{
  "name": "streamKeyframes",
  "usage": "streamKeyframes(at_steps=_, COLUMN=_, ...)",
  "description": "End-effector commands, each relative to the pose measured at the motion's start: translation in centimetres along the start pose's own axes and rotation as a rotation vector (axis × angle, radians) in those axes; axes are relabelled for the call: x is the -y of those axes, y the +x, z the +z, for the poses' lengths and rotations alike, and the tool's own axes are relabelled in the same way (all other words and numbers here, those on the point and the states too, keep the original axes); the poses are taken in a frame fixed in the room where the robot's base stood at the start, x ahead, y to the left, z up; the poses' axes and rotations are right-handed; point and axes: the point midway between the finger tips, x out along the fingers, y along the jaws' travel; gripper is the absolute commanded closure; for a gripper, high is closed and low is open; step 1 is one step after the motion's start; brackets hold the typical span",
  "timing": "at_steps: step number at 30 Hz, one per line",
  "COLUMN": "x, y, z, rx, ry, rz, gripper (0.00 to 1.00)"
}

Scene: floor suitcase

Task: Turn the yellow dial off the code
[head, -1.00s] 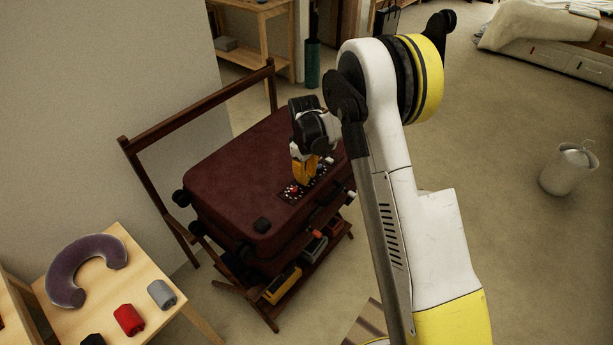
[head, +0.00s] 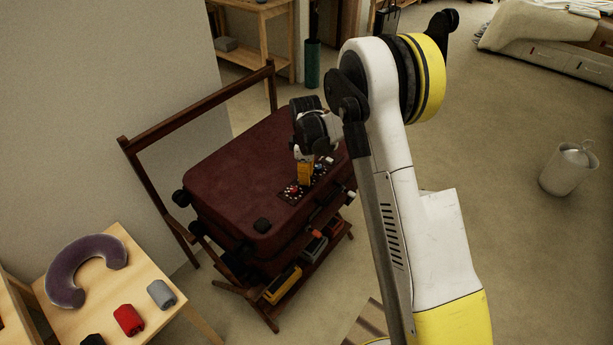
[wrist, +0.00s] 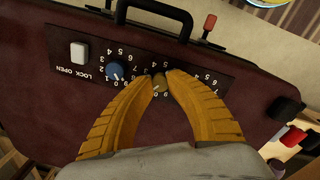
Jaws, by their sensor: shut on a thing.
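The maroon suitcase (head: 235,165) lies flat on a dark wooden rack, with a black dial panel (wrist: 150,58) on its upper face. My gripper (head: 304,182) points down onto this panel. In the wrist view its orange-yellow fingers (wrist: 160,78) are shut on the yellow dial (wrist: 158,83), one on each side. Only a small part of this dial shows between the fingertips, and its exact reading cannot be made out. A blue dial (wrist: 115,70) sits beside it, left of the fingers in the wrist view. The right finger covers part of the panel's numbers.
A white button (wrist: 78,52) marked LOCK OPEN is at the panel's end. The suitcase's black handle (wrist: 155,12) and a red-tipped lever (wrist: 209,22) stand near the panel. A side table (head: 110,285) holds a neck pillow and rolled items.

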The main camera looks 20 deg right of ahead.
Motion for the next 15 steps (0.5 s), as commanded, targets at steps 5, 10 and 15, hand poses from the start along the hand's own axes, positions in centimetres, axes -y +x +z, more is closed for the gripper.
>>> streamKeyframes(at_steps=5, x=0.08, y=0.04, z=-0.03, rx=0.000, ry=0.000, rz=-0.002, gripper=1.00)
streamKeyframes(at_steps=10, x=0.07, y=0.03, z=-0.02, rx=0.000, ry=0.000, rz=-0.001, gripper=0.56)
streamKeyframes(at_steps=15, x=0.04, y=0.02, z=-0.01, rx=0.000, ry=0.001, rz=-0.001, gripper=0.56)
